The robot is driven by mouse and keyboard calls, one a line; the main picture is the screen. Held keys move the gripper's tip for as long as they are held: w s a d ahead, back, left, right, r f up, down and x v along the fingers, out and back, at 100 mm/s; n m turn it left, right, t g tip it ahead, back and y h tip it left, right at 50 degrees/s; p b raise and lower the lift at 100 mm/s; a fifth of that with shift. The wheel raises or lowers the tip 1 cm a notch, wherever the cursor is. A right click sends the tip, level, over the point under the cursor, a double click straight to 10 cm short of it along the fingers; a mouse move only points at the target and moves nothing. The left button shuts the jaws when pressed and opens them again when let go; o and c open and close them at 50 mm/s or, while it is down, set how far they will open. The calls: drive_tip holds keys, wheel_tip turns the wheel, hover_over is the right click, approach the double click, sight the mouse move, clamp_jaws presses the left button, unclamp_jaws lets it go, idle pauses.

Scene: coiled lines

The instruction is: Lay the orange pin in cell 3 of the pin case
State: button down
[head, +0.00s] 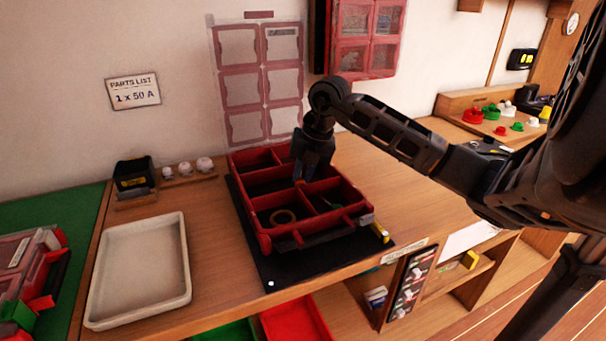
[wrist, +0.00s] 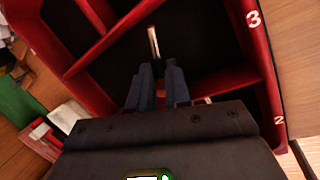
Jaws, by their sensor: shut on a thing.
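The red pin case (head: 264,240) lies on a black mat, its dark cells split by red dividers. In the wrist view the case wall (wrist: 250,50) bears a white 3 beside one cell and a white 2 beside the cell nearer the wrist. My gripper (head: 303,176) points down into the case. In the wrist view its fingertips (wrist: 160,66) are close together over cell 3. A slim pale pin (wrist: 153,42) shows just beyond them, its orange colour unclear there. A small orange bit (head: 298,182) shows at the fingertips in the head view. I cannot tell whether the pin touches the floor.
A ring (head: 283,216) and a small green item (head: 329,203) lie in other cells. The black mat (head: 270,268) surrounds the case. A beige tray (head: 138,270) stands at left, with bare wood between. Small parts stand on a board at the back right.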

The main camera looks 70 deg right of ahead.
drive_tip(key=shift+f, duration=0.6)
drive_tip(key=shift+f+b, duration=0.25)
drive_tip(key=shift+b, duration=0.05)
drive_tip(key=c, duration=1.4)
unclamp_jaws()
drive_tip(key=shift+s, duration=0.1)
drive_tip(key=shift+o, duration=0.2)
drive_tip(key=shift+r, duration=0.4)
drive_tip(key=b+v, duration=0.1)
drive_tip(key=v, duration=1)
drive_tip(key=shift+r, duration=0.4)
